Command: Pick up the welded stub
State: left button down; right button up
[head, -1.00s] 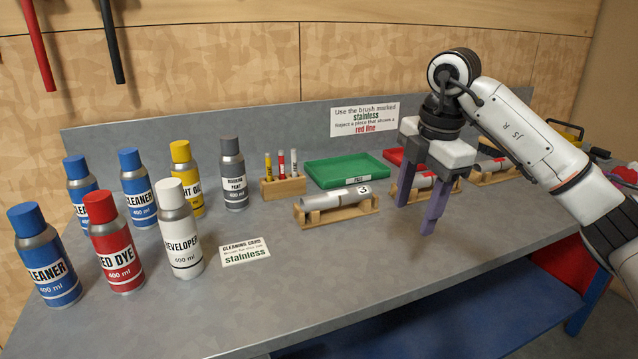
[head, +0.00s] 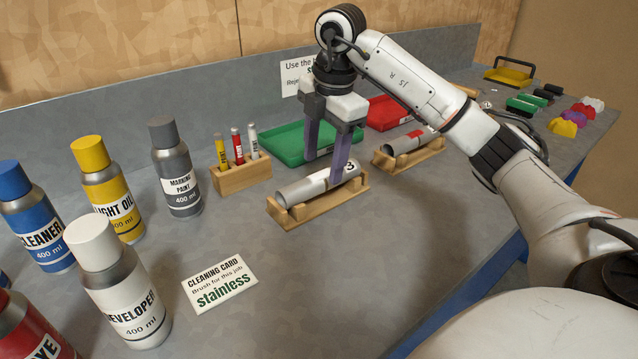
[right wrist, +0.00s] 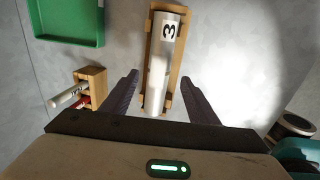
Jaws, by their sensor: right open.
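A grey metal tube labelled 3, which looks like a welded stub (head: 308,188), lies in a wooden cradle (head: 296,217) in the head view. In the right wrist view the stub (right wrist: 160,75) lies lengthwise between my fingers. My right gripper (head: 323,177) is open and points down over the stub. In the right wrist view the gripper (right wrist: 158,85) has a finger on each side of the cradle, apart from it. A second tube with a red mark (head: 405,142) lies in another cradle to the right. My left gripper is not in view.
A green tray (head: 280,146) and a red tray (head: 385,113) stand behind the cradles. A wooden marker holder (head: 241,177) is left of the stub. Several cans stand at the left, including marking paint (head: 177,170). A cleaning card (head: 219,283) lies in front on the bench.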

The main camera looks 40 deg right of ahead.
aim_at(320, 176)
jog(key=f, duration=0.2)
jog(key=w+f, duration=0.1)
jog(key=f, duration=0.2)
jog(key=shift+r, duration=0.1)
grip_shut()
